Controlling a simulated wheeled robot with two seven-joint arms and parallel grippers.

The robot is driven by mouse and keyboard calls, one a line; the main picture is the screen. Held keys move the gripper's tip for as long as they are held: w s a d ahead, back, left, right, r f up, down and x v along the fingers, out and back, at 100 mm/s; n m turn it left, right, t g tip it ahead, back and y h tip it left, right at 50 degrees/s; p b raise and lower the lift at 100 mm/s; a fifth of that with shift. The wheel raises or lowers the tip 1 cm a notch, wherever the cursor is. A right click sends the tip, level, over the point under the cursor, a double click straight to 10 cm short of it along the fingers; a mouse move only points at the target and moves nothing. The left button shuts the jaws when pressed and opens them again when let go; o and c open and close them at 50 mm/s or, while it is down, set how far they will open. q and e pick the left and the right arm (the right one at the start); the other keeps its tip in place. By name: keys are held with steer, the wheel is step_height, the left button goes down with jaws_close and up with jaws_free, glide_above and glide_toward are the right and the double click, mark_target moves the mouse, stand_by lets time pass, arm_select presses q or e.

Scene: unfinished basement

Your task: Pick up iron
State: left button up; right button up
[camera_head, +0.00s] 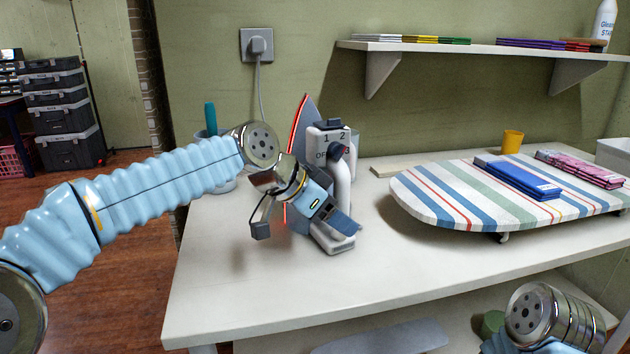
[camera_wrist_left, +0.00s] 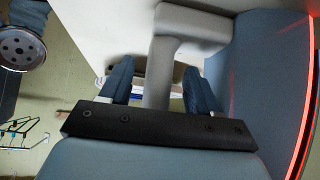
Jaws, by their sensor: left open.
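The iron (camera_head: 340,177) stands upright on its heel on the white table (camera_head: 240,300). It has a white handle, a dial marked 1, 2 and OFF, and a grey soleplate with a red glowing edge. My left gripper (camera_head: 338,220) is low at the iron's near side and hides part of it. In the left wrist view, the iron's grey-white handle (camera_wrist_left: 158,82) runs between the two open fingers (camera_wrist_left: 160,76). I cannot tell whether either finger touches it. My right gripper is out of view; only part of the right arm shows at the lower right.
A striped ironing board (camera_head: 440,210) with a folded blue cloth (camera_head: 517,178) and pink cloths (camera_head: 582,168) stands to the right. A cup (camera_head: 222,180) is behind my left arm. A yellow cup (camera_head: 512,141) stands at the back. The table's front is clear.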

arm_select(q)
steer(key=shift+d+f, duration=0.1)
steer(key=shift+c, duration=0.2)
jaws_close()
steer(key=shift+r, duration=0.2)
